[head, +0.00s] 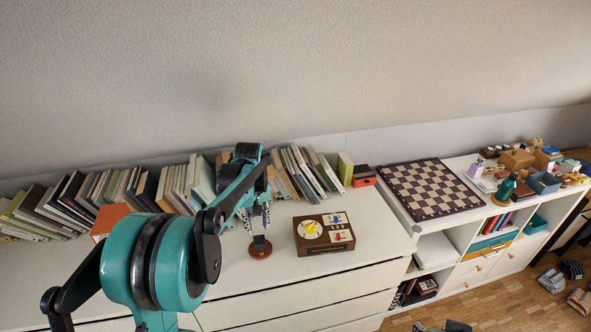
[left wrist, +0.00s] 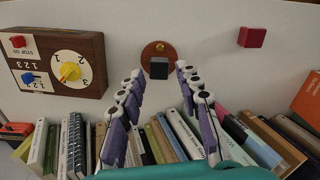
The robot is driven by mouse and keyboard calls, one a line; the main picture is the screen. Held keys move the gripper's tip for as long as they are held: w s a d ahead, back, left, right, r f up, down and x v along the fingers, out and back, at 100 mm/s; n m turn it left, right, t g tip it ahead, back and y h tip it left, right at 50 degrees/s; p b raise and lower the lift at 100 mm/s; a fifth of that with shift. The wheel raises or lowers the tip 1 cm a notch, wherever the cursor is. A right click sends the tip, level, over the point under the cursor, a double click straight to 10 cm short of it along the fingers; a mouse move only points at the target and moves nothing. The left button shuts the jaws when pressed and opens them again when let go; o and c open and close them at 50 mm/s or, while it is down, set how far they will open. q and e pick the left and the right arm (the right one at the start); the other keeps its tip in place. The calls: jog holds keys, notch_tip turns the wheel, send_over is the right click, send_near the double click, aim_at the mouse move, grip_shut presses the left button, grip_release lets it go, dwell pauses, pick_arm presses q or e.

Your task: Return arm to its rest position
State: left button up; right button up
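My left gripper (head: 257,214) hangs over the white dresser top in the head view, fingers pointing down. In the left wrist view my left gripper (left wrist: 159,73) has its purple-padded fingers spread apart with nothing held between them. A dark block on a round wooden base (head: 260,248) stands just past the fingertips; it also shows in the left wrist view as a dark block (left wrist: 159,68) on a brown disc. I cannot tell the exact gap between them.
A wooden box with a yellow dial (head: 311,229) lies to the right. A red cube (left wrist: 252,37) lies on the top in the left wrist view. Books (head: 180,185) line the wall. A chessboard (head: 428,188) and a cluttered shelf (head: 500,225) stand farther right. Some dresser top is bare.

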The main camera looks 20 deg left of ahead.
pick_arm(q)
jog(key=s+d+r+m+t, duration=0.4)
jog(key=s+d+r, duration=0.35)
jog(key=s, duration=0.35)
jog(key=s+d+f+m+t, duration=0.1)
jog(key=s+d+m, duration=0.1)
jog(key=s, duration=0.3)
jog(key=s+d+f+m+t, duration=0.2)
jog(key=s+d, duration=0.1)
jog(key=s, duration=0.1)
jog(key=shift+s+f+m, duration=0.3)
jog(key=shift+s+m, duration=0.05)
jog(key=shift+m, duration=0.05)
jog(key=shift+d, duration=0.1)
